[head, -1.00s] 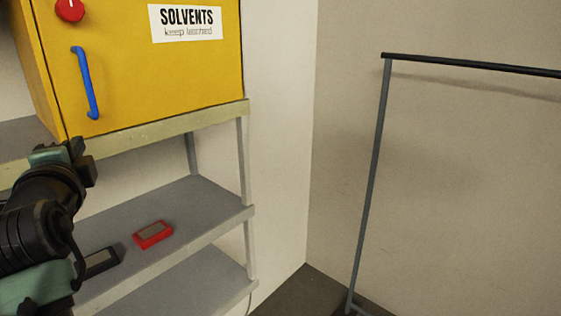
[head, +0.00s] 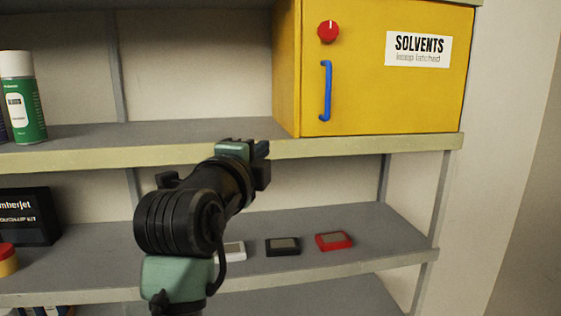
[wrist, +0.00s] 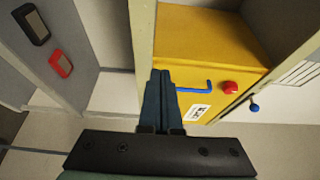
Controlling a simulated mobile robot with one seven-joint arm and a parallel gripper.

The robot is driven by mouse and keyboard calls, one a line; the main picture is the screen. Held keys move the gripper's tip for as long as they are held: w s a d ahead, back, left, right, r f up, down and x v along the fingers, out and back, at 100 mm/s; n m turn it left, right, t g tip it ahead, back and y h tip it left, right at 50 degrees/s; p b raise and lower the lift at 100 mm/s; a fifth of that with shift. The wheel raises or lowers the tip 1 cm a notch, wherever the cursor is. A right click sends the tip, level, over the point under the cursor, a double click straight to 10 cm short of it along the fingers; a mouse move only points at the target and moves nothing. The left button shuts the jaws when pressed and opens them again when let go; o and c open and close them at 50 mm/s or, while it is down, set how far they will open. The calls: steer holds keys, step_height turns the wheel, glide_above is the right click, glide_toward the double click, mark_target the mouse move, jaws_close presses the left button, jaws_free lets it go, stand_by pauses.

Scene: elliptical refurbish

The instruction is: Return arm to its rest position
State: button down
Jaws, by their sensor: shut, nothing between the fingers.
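My gripper shows in the wrist view (wrist: 159,76) with its two fingers together and nothing between them. In the head view my arm rises from the bottom, and its wrist end is in front of the upper shelf's edge, left of and below the yellow solvents cabinet (head: 384,110). The cabinet door looks shut, with a blue handle (head: 326,92) and a red knob (head: 328,32). In the wrist view the handle (wrist: 195,88) is just beyond the fingertips to the right; whether they touch is unclear.
The lower shelf (head: 390,225) holds a red device (head: 334,241), a black device (head: 283,246) and a white one (head: 234,250) partly behind my arm. A green spray can (head: 22,98) stands at the upper left. A black box (head: 28,216) is on the lower shelf.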

steer(key=s+r+n+t+y, duration=0.1)
steer(key=s+r+n+t, duration=0.2)
steer(key=s+n, duration=0.4)
steer(key=s+d+r+n+t+y, duration=0.1)
steer(key=s+r+n+t+y, duration=0.1)
steer(key=s+r+n, duration=0.4)
steer(key=s+r+n+t+y, duration=0.2)
steer(key=s+r+n+t, duration=0.3)
steer(key=s+n, duration=0.3)
steer(key=s, duration=0.3)
steer(key=shift+s+d+r, duration=0.15)
steer(key=shift+s, duration=0.25)
